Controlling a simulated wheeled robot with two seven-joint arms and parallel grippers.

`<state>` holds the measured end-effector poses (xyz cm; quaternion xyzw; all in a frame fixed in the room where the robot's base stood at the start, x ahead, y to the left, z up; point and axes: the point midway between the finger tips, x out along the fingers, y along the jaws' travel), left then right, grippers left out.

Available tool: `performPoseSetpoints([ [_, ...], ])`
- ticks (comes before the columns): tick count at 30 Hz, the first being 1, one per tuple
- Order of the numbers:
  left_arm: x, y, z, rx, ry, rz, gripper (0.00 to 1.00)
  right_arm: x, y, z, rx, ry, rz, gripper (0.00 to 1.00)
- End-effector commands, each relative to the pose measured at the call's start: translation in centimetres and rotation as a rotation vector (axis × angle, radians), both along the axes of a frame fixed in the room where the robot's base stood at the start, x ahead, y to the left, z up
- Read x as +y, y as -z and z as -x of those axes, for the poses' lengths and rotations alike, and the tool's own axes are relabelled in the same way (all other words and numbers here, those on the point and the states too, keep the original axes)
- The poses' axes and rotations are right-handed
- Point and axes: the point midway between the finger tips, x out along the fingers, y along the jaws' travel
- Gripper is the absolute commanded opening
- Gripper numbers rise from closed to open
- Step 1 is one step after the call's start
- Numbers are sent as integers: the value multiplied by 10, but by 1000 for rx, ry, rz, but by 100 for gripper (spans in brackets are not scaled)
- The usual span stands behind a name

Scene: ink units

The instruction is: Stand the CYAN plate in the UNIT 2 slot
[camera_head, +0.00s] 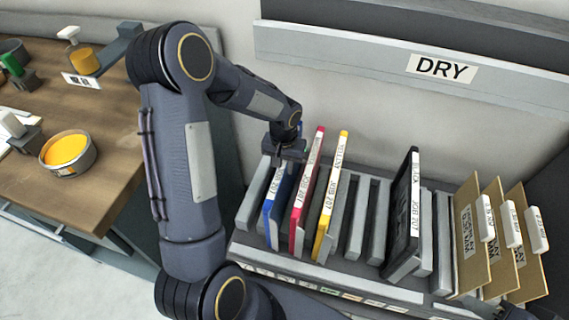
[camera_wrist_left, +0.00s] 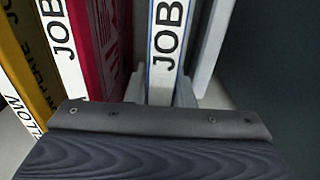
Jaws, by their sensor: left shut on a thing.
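The cyan plate (camera_head: 274,208), with a blue edge and a white label strip, stands upright in the leftmost part of the grey rack (camera_head: 345,283). In the left wrist view the cyan plate (camera_wrist_left: 164,40) rises beyond the jaws, between pale grey dividers. My left gripper (camera_head: 289,152) is shut on its upper end, which the jaws partly hide. The unit labels along the rack's front are too small to read.
A magenta plate (camera_head: 308,190), a yellow plate (camera_head: 330,195) and a black plate (camera_head: 403,210) stand to the right. Empty slots lie between yellow and black. Tan cards (camera_head: 475,240) stand at the far right. A wooden table (camera_head: 95,185) with ink tins is left.

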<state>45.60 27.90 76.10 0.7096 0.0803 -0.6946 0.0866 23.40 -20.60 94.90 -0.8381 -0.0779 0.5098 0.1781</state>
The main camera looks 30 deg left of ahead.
Motion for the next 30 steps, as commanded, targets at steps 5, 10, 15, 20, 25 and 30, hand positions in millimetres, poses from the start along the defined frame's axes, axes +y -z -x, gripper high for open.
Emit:
performPoseSetpoints([
  [5, 0, -1, 0, -1, 0, 0, 0, 0, 0, 0, 0, 0, 0, 36],
  [10, 0, 1, 0, -1, 0, 0, 0, 0, 1, 0, 0, 0, 0, 36],
  [15, 0, 4, 0, -1, -1, 1, 0, 0, 5, 0, 0, 0, 0, 36],
  [20, 0, 7, 0, -1, -1, 1, 0, 0, 7, 0, 0, 0, 0, 36],
  [25, 0, 7, 0, -1, -1, 1, 0, 0, 7, 0, 0, 0, 0, 36],
  [30, 0, 8, 0, 0, 0, 1, 32, 0, 8, 0, 0, 0, 0, 36],
])
